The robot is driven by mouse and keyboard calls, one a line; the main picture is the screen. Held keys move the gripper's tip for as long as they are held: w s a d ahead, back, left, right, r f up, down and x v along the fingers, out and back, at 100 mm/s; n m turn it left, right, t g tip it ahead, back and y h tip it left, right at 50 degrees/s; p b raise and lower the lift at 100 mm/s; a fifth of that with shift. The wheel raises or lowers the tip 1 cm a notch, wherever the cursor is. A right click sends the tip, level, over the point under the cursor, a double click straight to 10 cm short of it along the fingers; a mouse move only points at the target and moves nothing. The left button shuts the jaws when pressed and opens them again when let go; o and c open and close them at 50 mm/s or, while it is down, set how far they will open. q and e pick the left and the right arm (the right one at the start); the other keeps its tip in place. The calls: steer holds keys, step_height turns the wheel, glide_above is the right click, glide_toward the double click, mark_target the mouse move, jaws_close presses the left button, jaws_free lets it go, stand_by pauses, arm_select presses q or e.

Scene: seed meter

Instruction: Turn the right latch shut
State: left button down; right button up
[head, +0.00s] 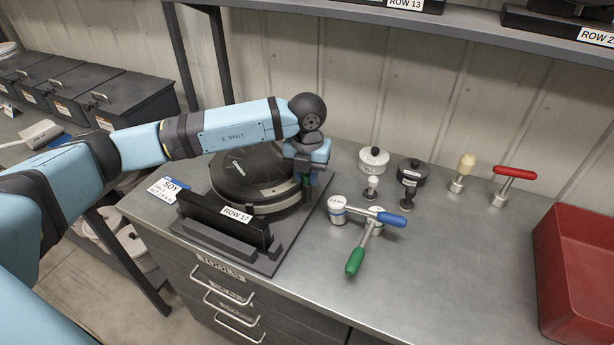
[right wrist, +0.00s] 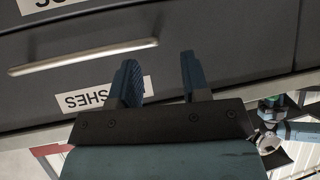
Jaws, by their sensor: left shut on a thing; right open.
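The seed meter (head: 232,180) is a round dark housing on a black base plate with a "ROW 17" label at its front. My left gripper (head: 307,180) points down at the right rim of the housing, shut. A small green part shows between its fingers, which I take to be the right latch; the gripper hides most of it, so its angle cannot be told. My right gripper (right wrist: 160,75) is open and empty in the right wrist view, in front of a dark drawer front. It does not show in the head view.
Blue- and green-handled tools (head: 368,240) lie right of the base. Knobbed pieces (head: 373,158) and a red T-handle (head: 514,173) stand behind; a red bin (head: 575,270) is at far right. A drawer handle (right wrist: 85,57) is near my right gripper. The front right bench top is clear.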

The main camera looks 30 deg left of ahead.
mark_target(307, 176)
arm_select(q)
steer(key=shift+n, duration=1.6)
steer(key=c, duration=0.9)
jaws_free()
steer(key=shift+c, duration=0.2)
steer(key=shift+r, duration=0.1)
step_height(307, 176, up, 14)
steer(key=b, duration=0.1)
steer(key=shift+b, duration=0.35)
